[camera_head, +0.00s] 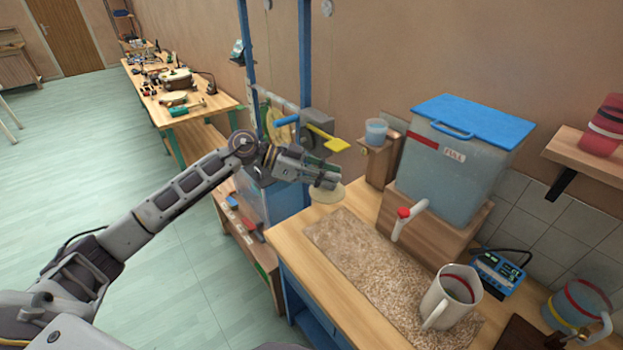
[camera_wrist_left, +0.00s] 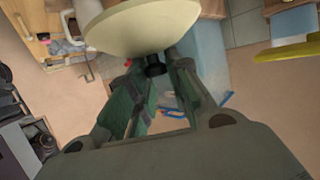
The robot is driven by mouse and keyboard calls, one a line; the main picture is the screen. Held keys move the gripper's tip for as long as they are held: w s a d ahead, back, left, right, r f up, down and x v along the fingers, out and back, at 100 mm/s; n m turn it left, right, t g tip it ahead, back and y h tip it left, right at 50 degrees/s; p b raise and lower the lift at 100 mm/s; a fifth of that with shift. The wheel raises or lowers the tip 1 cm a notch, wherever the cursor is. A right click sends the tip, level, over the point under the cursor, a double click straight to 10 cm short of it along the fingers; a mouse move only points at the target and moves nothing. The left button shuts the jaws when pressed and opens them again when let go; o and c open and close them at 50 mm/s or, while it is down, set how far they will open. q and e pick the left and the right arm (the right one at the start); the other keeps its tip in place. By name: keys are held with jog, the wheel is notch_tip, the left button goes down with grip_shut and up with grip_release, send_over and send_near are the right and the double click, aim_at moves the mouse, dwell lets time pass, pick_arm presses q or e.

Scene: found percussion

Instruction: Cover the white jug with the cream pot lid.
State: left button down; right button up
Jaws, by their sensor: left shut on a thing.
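The white jug (camera_head: 450,298) stands upright and uncovered on the near bench, on the right part of the speckled mat, its handle toward the left. The cream pot lid (camera_head: 327,193) is in my left gripper (camera_head: 325,180), above the far left end of the bench and well to the left of the jug. In the left wrist view the lid (camera_wrist_left: 140,28) fills the top, and its dark knob (camera_wrist_left: 154,66) sits between the fingertips. My left gripper is shut on that knob. The jug cannot be made out in the left wrist view. My right gripper is not in view.
A clear water tank (camera_head: 440,175) with a blue lid and red-handled tap (camera_head: 408,220) stands on a wooden block behind the speckled mat (camera_head: 345,255). A blue meter (camera_head: 497,270) and a glass jug (camera_head: 580,305) are right of the white jug. A yellow lever (camera_head: 328,138) is close behind the gripper.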

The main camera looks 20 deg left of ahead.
pick_arm(q)
jog(key=s+d+r+m+g+p, duration=0.2)
jog(key=d+r, duration=0.1)
jog(key=d, duration=0.6)
jog(key=s+d+r+m+g+p, duration=0.1)
jog(key=s+d+r+g, duration=0.15)
jog(key=d, duration=0.55)
jog(key=s+d+r+m+g+p, duration=0.1)
jog(key=s+d+r+m+p, duration=0.2)
jog(key=d, duration=0.6)
jog(key=s+d+f+g, duration=0.2)
jog(key=s+d, duration=0.3)
jog(key=d, duration=0.3)
notch_tip(320, 180, down, 7)
jog(key=d+n+t, duration=0.1)
jog(key=t, duration=0.1)
jog(key=shift+s+d+n, duration=0.15)
jog(key=shift+d+n, duration=0.05)
jog(key=shift+n, duration=0.2)
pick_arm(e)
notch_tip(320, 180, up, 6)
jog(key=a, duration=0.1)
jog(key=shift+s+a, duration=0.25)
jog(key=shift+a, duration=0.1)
pick_arm(q)
jog(key=shift+t, duration=0.25)
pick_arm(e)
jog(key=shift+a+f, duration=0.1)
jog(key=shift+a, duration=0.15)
